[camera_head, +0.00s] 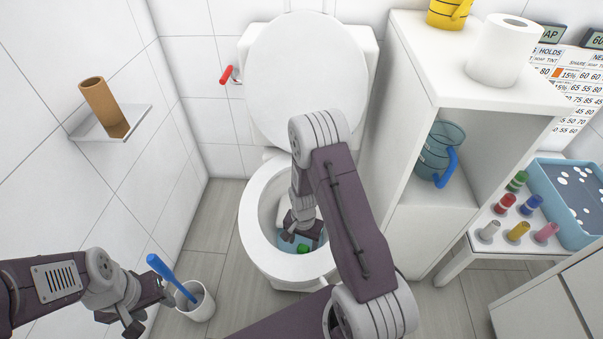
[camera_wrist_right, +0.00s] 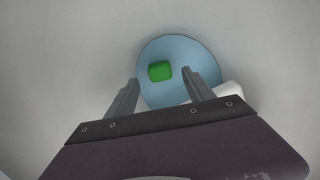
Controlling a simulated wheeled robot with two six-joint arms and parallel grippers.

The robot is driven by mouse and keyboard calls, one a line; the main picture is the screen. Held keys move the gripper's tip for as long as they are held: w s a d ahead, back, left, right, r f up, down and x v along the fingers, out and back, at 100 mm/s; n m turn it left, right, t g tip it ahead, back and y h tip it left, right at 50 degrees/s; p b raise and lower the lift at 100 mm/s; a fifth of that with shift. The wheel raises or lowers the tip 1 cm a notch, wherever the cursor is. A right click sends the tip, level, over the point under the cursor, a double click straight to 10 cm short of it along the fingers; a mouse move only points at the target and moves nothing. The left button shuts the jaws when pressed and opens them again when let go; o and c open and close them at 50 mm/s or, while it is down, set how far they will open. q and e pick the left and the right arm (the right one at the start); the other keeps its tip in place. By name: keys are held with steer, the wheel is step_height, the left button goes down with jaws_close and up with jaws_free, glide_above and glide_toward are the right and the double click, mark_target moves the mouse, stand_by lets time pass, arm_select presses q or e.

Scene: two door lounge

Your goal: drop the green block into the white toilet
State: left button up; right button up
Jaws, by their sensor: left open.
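The white toilet (camera_head: 263,261) stands in the middle of the head view with its lid raised. The green block (camera_head: 303,248) is inside the bowl, at the blue water; in the right wrist view the green block (camera_wrist_right: 160,71) lies within the round blue water area (camera_wrist_right: 180,100). My right gripper (camera_head: 302,238) reaches down into the bowl. In the right wrist view its fingers (camera_wrist_right: 158,84) are apart, with the block beyond their tips and nothing held. My left gripper (camera_head: 150,310) is open and empty at the lower left, near the brush holder.
A blue-handled brush (camera_head: 170,276) stands in a white holder (camera_head: 200,302) left of the toilet. A white cabinet (camera_head: 410,95) with a paper roll (camera_head: 503,50) and a blue jug (camera_head: 436,155) stands right. A cardboard tube (camera_head: 101,103) sits on a wall shelf.

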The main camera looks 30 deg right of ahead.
step_height(320, 180, up, 9)
steer(key=p, duration=0.6)
